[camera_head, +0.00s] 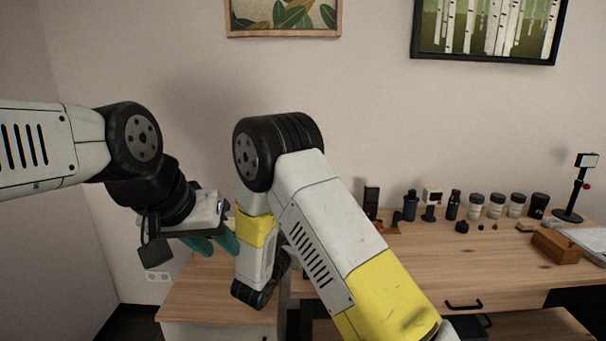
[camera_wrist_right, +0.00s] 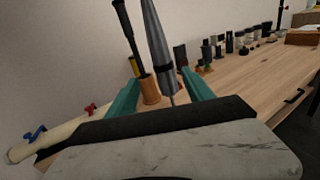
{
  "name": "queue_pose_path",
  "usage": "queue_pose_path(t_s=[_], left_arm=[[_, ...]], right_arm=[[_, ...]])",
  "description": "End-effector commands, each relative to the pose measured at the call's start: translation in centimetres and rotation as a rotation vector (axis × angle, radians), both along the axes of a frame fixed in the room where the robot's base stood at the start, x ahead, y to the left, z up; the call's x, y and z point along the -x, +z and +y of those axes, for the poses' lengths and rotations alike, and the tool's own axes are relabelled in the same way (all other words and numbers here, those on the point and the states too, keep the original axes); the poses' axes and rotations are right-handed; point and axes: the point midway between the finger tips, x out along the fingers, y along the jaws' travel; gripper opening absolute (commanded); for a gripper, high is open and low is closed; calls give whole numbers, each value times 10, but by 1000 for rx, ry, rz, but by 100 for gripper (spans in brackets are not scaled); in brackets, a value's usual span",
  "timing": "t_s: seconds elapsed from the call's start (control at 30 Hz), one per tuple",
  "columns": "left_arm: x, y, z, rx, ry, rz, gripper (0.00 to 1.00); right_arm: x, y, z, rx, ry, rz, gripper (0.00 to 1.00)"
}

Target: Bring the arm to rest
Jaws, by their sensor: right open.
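My left gripper (camera_head: 214,243) has teal fingers that point down and right, over the left end of the wooden surface. They overlap in the head view, so the gap between them is unclear, and I see nothing held. My right arm (camera_head: 318,235) bends at a black elbow in mid-picture, and its lower part hangs down to the wooden surface's left portion. Its fingers are hidden there. In the right wrist view my right gripper (camera_wrist_right: 160,76) has its teal fingers spread apart. A grey tapered rod (camera_wrist_right: 158,45) and an orange-brown cup (camera_wrist_right: 150,92) show between them; contact is unclear.
Several jars and bottles (camera_head: 496,205) line the desk's back edge. A wooden block (camera_head: 555,246) and a black stand (camera_head: 569,213) are at the right. The desk's middle (camera_head: 430,262) is clear. A pale roll (camera_wrist_right: 50,139) with red and blue clips lies left in the wrist view.

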Motion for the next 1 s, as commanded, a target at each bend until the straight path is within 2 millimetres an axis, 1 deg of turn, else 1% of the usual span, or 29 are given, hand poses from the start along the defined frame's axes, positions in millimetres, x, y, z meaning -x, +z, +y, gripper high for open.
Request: queue_pose_path(t_s=[0.03,0.17,0.27,0.37,0.47,0.57,0.6,0.67,0.7,0.77,0.8,0.87,0.9,0.97,1.0], left_arm=[[0,0,-1,-1,-1,2,34],[0,0,0,-1,-1,2,34],[0,0,0,-1,-1,1,34],[0,0,0,-1,-1,2,34],[0,0,0,-1,-1,2,34],[0,0,0,-1,-1,2,34],[0,0,0,-1,-1,2,34],[0,0,0,-1,-1,2,34],[0,0,0,-1,-1,2,34],[0,0,0,-1,-1,2,34],[0,0,0,-1,-1,2,34],[0,0,0,-1,-1,2,34],[0,0,0,-1,-1,2,34],[0,0,0,-1,-1,2,34],[0,0,0,-1,-1,2,34]], right_arm=[[0,5,-10,-16,-28,0,60],[4,15,-28,-62,-92,2,60],[8,23,-47,-107,-155,5,60],[15,35,-72,-173,-238,6,60],[28,47,-101,-256,-341,7,60],[47,60,-134,-368,-466,7,60],[57,65,-148,-425,-526,6,60],[76,72,-171,-527,-625,3,60],[92,77,-185,-607,-695,-1,60],[117,81,-203,-733,-803,-7,60],[134,84,-212,-818,-870,-12,60],[158,87,-221,-952,-966,-24,60],[175,89,-225,-1043,-1027,-34,60],[197,92,-227,-1185,-1109,-49,60],[211,94,-226,-1280,-1162,-62,60]])
